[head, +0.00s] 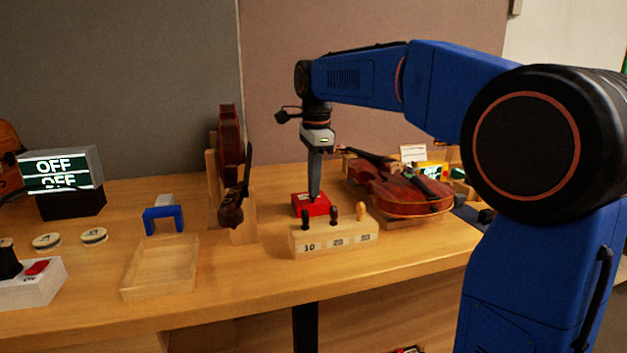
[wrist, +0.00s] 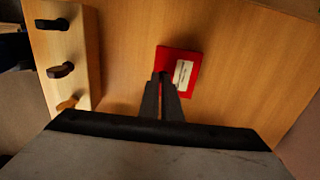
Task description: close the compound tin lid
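The compound tin (head: 309,208) is a small red box on the bench, behind a peg block. From above in the wrist view, its red lid (wrist: 167,54) shows a white label and looks flat across the top. I cannot tell whether it is fully down. My gripper (head: 314,196) points straight down, with its tips at the top of the tin. In the wrist view its fingers (wrist: 162,80) are together over the tin's near left part, with nothing visible held between them. The fingers hide part of the lid, and contact is unclear.
The wooden peg block (head: 335,236) with dark and light pegs stands just in front of the tin. A violin (head: 405,190) lies to the right and an upright one (head: 229,150) stands to the left. An empty wooden tray (head: 160,268) is at front left.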

